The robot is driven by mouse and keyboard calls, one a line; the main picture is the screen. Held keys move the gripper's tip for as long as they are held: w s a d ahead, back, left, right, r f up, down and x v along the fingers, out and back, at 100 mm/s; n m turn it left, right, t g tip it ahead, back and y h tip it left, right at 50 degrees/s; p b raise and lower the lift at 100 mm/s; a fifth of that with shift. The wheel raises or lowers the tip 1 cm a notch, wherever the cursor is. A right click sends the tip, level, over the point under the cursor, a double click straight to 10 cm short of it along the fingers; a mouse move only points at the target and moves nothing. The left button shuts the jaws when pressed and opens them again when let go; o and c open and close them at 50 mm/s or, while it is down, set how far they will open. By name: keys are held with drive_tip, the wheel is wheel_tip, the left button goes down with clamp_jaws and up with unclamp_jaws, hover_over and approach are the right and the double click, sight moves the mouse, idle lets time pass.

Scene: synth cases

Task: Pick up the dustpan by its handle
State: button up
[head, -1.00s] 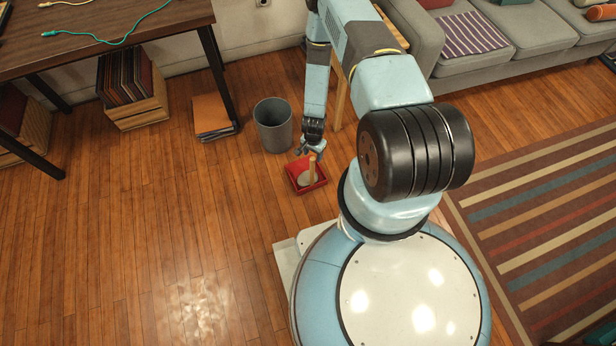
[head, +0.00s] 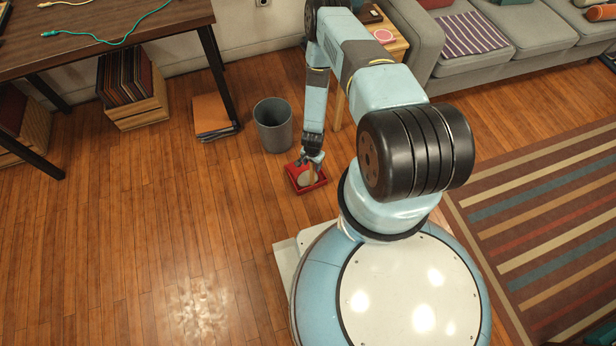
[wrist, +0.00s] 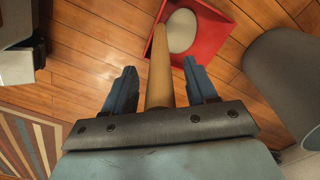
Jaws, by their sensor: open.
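The red dustpan (head: 296,184) lies on the wooden floor in the head view, with a pale rounded object (wrist: 182,31) in its pan. In the wrist view the red pan (wrist: 213,36) is at the top, and a wooden handle (wrist: 160,75) runs from it down between the fingers. My gripper (wrist: 161,92) is open, with one blue finger on each side of the handle and a visible gap on both sides. In the head view my gripper (head: 310,162) is just above the dustpan and partly covers the handle.
A grey bin (head: 273,126) stands close behind the dustpan, to its left. A small wooden table (head: 385,45) is behind my arm. The floor left of the dustpan is clear.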

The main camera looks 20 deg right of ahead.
clamp_jaws()
idle(0.5)
